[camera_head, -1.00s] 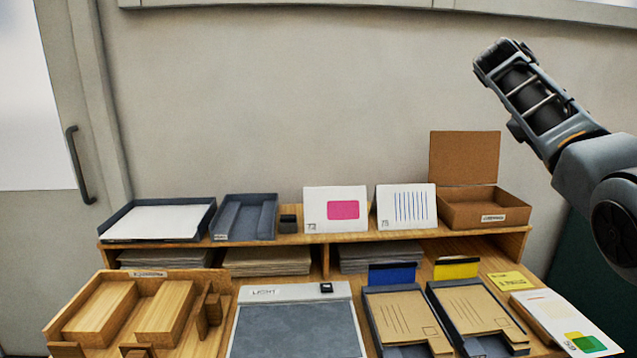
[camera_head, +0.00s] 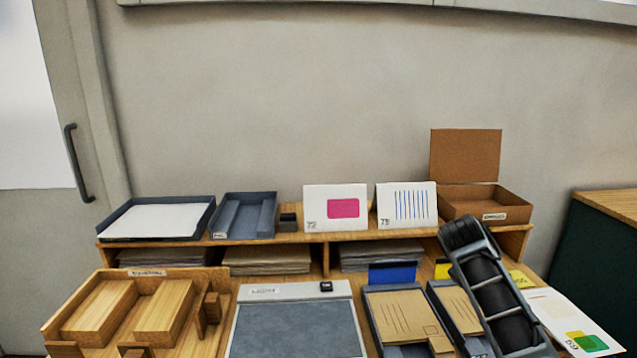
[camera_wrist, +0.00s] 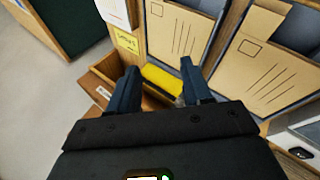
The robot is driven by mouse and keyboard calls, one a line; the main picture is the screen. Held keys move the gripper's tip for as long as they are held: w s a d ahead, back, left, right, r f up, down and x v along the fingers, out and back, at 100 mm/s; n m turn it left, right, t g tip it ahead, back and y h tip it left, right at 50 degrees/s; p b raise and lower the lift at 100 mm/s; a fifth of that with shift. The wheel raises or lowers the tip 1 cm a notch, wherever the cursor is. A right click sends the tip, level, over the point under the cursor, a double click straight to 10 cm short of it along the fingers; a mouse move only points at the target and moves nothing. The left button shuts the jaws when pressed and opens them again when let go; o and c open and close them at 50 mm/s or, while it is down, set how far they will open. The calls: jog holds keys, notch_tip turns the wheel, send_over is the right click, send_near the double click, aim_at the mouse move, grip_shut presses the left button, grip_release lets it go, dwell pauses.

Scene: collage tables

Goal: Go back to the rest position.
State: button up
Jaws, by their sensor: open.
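My gripper (camera_wrist: 160,80) shows in the wrist view with its two dark fingers apart and nothing held between them. Past the fingertips lies a yellow strip (camera_wrist: 163,84), with an open brown box (camera_wrist: 104,74) to its left. In the head view my arm crosses the right part of the worktable, over the right envelope tray. My fingers cannot be made out there. The left brown envelope (camera_head: 401,314) lies in a grey tray with a blue tab (camera_head: 392,272). The right brown envelope (camera_head: 455,307) is partly hidden by my arm.
A shelf carries a paper tray (camera_head: 157,219), a pink-marked card (camera_head: 335,208), a striped card (camera_head: 406,205) and the open box (camera_head: 486,207). In front are a wooden rack (camera_head: 140,309) and a grey pad (camera_head: 297,329). The wall area above is clear.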

jog(key=s+a+f+t+y, duration=0.1)
jog(key=s+a+f+y, duration=0.1)
jog(key=s+a+f, duration=0.35)
jog(key=s+a+f+t+y, duration=0.1)
jog(key=s+a+f+t, duration=0.15)
jog(key=s+f, duration=0.55)
jog(key=s+a+f+m+t+y, duration=0.1)
jog(key=s+a+f, duration=0.25)
jog(key=s, duration=0.45)
jog(key=s+a+f+t+y, duration=0.1)
jog(key=s+a+f, duration=0.25)
jog(key=s, duration=0.55)
jog(key=s+r+m+t+y, duration=0.1)
jog(key=s+r, duration=0.3)
jog(key=s, duration=0.5)
jog(key=s+r+m+t, duration=0.1)
jog(key=s+r, duration=0.2)
jog(key=s, duration=0.6)
jog(key=s+r+t, duration=0.1)
jog(key=s+r, duration=0.4)
jog(key=r, duration=0.3)
jog(key=s+r+m+t+b, duration=0.1)
jog(key=s+r+t, duration=0.1)
jog(key=s+r, duration=0.4)
notch_tip(320, 180, up, 2)
jog(key=shift+d+r+m+y, duration=0.25)
jog(key=shift+d+m+y, duration=0.05)
